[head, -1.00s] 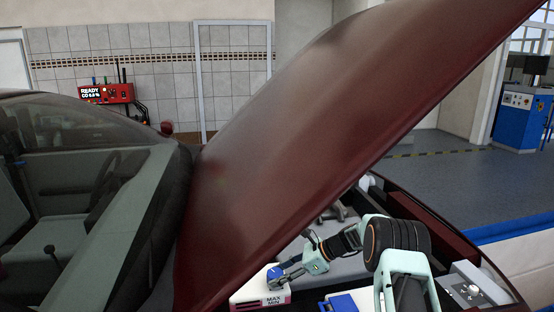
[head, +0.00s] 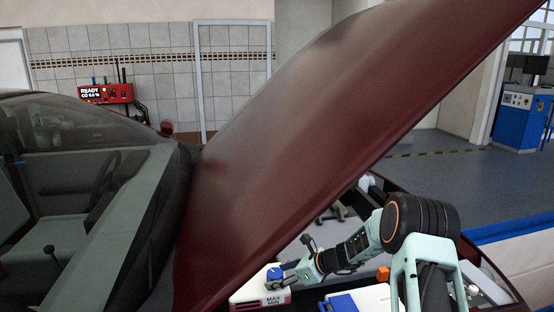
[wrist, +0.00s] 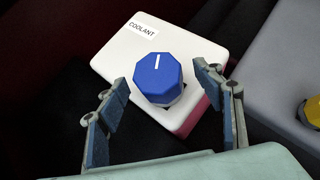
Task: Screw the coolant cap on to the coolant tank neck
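The blue coolant cap (wrist: 158,78), with a white line on its top, sits upright on the white coolant tank (wrist: 188,50), which carries a COOLANT label. In the head view the cap (head: 274,273) is on the tank (head: 258,293) marked MAX and MIN. The neck is hidden under the cap. My gripper (wrist: 162,82) is open, its two blue-padded fingers on either side of the cap, with visible gaps. It also shows in the head view (head: 283,281), beside the cap. Whether the cap is threaded down cannot be told.
The raised dark red hood (head: 290,130) slopes over the engine bay. A grey part with a yellow cap (wrist: 313,112) stands right of the tank in the wrist view. A blue-and-white box (head: 345,302) lies right of the tank in the head view.

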